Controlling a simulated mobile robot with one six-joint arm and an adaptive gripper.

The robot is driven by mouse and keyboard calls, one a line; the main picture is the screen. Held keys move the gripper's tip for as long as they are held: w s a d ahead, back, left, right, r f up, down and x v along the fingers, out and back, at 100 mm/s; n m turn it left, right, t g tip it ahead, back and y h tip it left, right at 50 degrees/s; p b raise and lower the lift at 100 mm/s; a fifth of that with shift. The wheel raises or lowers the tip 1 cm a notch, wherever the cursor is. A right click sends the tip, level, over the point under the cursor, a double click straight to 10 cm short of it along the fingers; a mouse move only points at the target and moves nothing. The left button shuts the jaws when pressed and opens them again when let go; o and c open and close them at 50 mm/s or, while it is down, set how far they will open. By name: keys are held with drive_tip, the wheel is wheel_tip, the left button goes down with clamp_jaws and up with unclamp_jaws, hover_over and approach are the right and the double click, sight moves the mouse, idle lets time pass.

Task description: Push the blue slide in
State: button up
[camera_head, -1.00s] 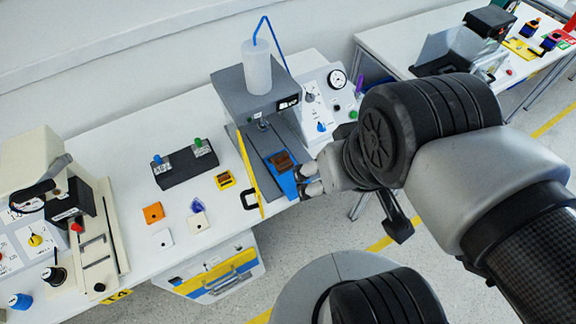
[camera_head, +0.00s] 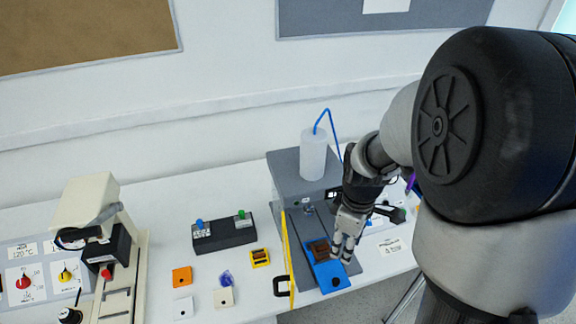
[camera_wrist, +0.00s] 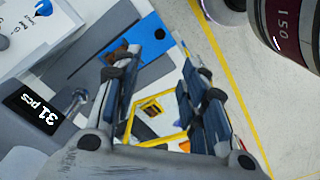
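The blue slide (camera_head: 332,278) lies in the grey machine (camera_head: 297,179) in the head view. Its front end reaches toward the table's front edge, and a brown block (camera_head: 319,250) sits on it. My gripper (camera_head: 343,253) is low beside the slide's right side; contact cannot be told. In the wrist view my gripper (camera_wrist: 168,50) is open, with a gap between its two fingers and nothing seen held. Blue surfaces show behind the fingers there, partly hidden.
A white bottle (camera_head: 313,154) with a blue tube stands on the machine. A yellow bar (camera_head: 288,262) runs along its left. A black box (camera_head: 223,234) with two knobs and several small coloured pieces lie further left. A counter display (camera_wrist: 34,108) shows in the wrist view.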

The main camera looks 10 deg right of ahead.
sight(336, 280)
drive_tip(key=shift+n, duration=0.4)
wheel_tip(336, 280, down, 19)
drive_tip(key=b, duration=0.6)
drive_tip(key=shift+w+d+r, duration=0.1)
drive_tip(key=shift+w, duration=0.05)
clamp_jaws()
